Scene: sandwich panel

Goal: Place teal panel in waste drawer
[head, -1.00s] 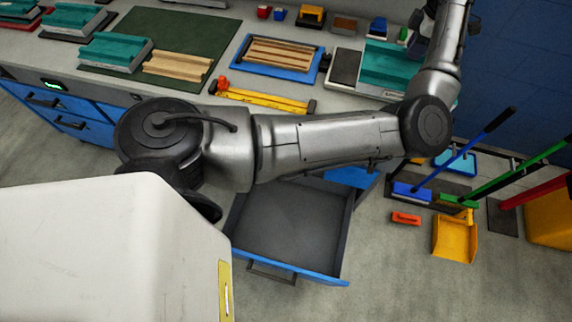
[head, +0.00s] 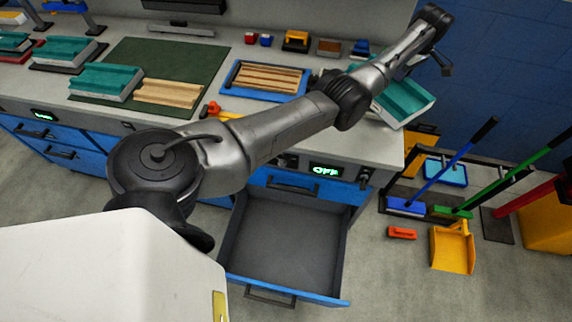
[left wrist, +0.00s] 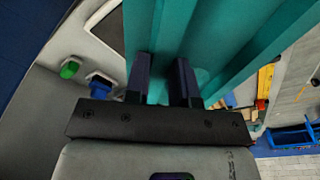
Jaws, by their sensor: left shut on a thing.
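The teal panel (head: 404,98), with a pale lower layer, is at the right end of the bench, tilted with one corner towards the bench's front edge. My left gripper (head: 408,68) is at its back edge. In the left wrist view, the fingers (left wrist: 166,84) are closed on the teal panel (left wrist: 215,30), which fills the top of the picture. Part of the panel is hidden behind my left arm in the head view. The open drawer (head: 283,240), grey inside with a blue front, stands empty below the bench. My right gripper is not in view.
Other teal panels (head: 103,80) lie on the left of the bench. Brooms (head: 465,155) and a yellow dustpan (head: 452,248) stand right of the drawer.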

